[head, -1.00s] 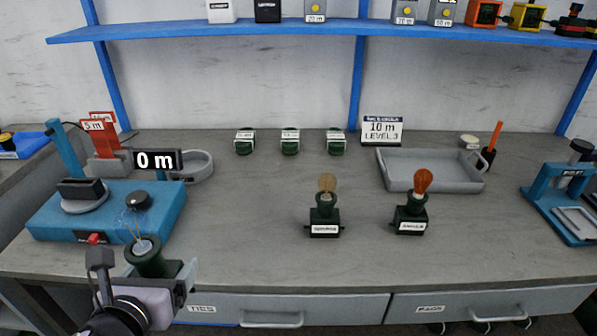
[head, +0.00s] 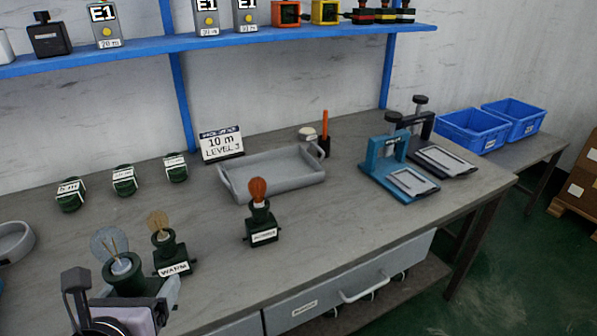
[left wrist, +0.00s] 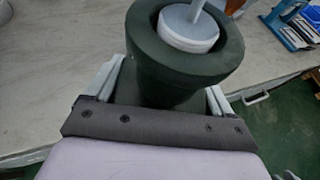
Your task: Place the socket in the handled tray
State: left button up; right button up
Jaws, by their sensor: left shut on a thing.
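The dark green socket (head: 123,276) is held by my left gripper (head: 135,302) at the lower left of the head view. A clear bulb-like shape with thin wires shows above it. In the left wrist view the socket (left wrist: 180,75) stands between the two pale fingers (left wrist: 160,95), with a pale disc and rod in its mouth. The grey handled tray (head: 285,187) lies on the bench to the right and farther back, apart from the gripper, and looks empty. My right gripper is not in view.
Two dark green sockets with bulbs, one amber (head: 170,257) and one orange (head: 263,229), stand between gripper and tray. Several small green parts (head: 124,181) and a "10 m LEVEL 3" sign (head: 221,144) stand behind. Blue press (head: 393,162) is right of the tray.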

aim_at(270, 177)
jog(key=i+l+z, duration=0.5)
jog(key=i+l, duration=0.15)
jog(key=i, duration=0.2)
jog(key=i+l, duration=0.15)
jog(key=i, duration=0.2)
jog(key=z, duration=0.05)
